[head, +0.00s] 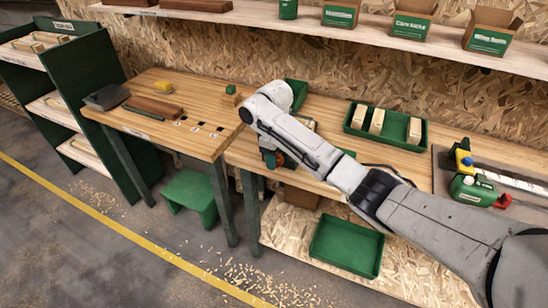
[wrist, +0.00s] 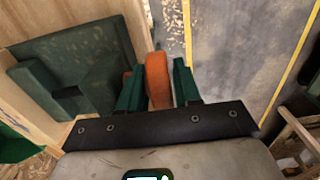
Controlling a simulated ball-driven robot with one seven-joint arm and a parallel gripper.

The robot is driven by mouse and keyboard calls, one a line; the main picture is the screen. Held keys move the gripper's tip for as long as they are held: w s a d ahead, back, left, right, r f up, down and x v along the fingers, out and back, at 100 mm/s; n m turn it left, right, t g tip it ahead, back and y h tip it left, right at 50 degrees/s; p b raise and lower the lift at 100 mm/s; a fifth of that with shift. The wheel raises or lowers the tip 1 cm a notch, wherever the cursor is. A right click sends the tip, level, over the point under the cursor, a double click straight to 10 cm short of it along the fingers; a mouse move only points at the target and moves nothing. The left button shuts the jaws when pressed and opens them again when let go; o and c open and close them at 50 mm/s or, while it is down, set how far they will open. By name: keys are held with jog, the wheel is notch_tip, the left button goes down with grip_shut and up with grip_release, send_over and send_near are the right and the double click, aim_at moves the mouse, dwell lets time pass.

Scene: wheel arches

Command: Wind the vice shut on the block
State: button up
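My gripper (wrist: 158,88) has its two green fingers on either side of an orange handle part (wrist: 158,78) in the wrist view, and appears shut on it. The handle stands out beyond the fingertips. A dark green block-like body (wrist: 75,82), seemingly part of the vice, shows to the left against pale wood. In the head view my gripper (head: 271,158) is at the front edge of the workbench (head: 400,165), with a bit of orange by it. My arm covers most of the vice. A pale wooden piece (head: 307,123) shows partly behind my arm; I cannot tell whether it is between the jaws.
A green tray (head: 388,142) with pale blocks stands to the right on the bench. An empty green bin (head: 346,245) sits on the lower shelf. A second bench (head: 155,125) is at left, a green stool (head: 192,195) below it.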

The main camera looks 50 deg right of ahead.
jog(key=shift+c, duration=0.5)
grip_shut()
jog(key=shift+t, duration=0.3)
